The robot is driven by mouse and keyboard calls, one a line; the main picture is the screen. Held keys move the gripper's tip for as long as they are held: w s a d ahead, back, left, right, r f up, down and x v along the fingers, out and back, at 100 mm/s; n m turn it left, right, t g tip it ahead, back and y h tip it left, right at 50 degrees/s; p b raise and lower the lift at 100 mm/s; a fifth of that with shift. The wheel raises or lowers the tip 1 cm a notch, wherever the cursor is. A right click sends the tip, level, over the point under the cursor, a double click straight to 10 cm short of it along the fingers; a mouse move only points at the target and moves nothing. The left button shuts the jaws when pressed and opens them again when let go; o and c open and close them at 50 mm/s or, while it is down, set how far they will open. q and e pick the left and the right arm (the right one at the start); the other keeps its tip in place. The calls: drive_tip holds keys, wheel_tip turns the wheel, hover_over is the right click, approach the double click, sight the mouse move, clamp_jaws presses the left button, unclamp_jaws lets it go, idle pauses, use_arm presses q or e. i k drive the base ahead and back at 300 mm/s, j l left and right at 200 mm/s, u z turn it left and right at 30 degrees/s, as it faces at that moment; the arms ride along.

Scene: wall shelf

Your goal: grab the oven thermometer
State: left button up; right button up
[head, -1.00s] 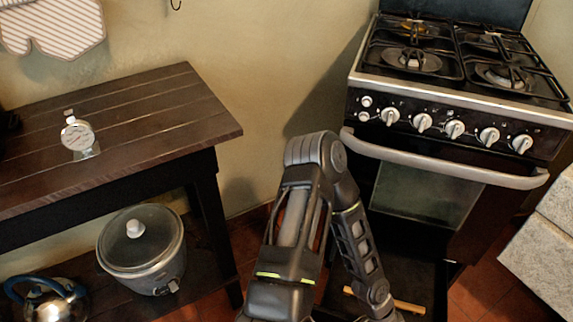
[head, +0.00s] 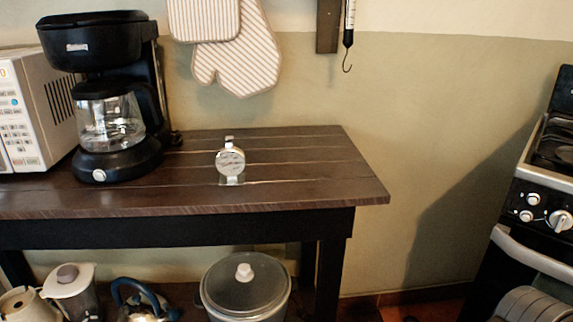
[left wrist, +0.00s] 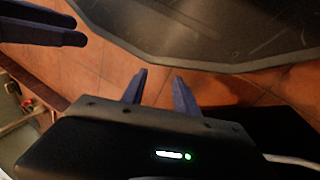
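The oven thermometer (head: 230,161) is a small silver dial with a round white face. It stands upright on the dark wooden table, right of the coffee maker, and nothing touches it. My left gripper (left wrist: 160,74) shows only in the left wrist view. Its two dark fingers are apart with nothing between them, above the tiled floor and far from the thermometer. Two dark finger-like bars at the upper left of that view look like my right gripper (left wrist: 82,31); I cannot tell how far apart they are. Neither gripper shows in the head view.
The dark wooden table (head: 305,170) is clear right of the thermometer. A coffee maker (head: 105,60) and a microwave (head: 35,115) stand at its left. A pot (head: 245,290) and kettle (head: 145,305) sit below. A stove (head: 540,205) is at the right; oven mitts (head: 245,55) hang behind.

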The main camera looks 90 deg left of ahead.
sight(230, 161)
drive_tip(key=u, duration=3.7)
drive_tip(key=k+l, duration=0.1)
drive_tip(key=l, duration=0.25)
drive_tip(key=k+l, duration=0.1)
drive_tip(key=l, duration=0.25)
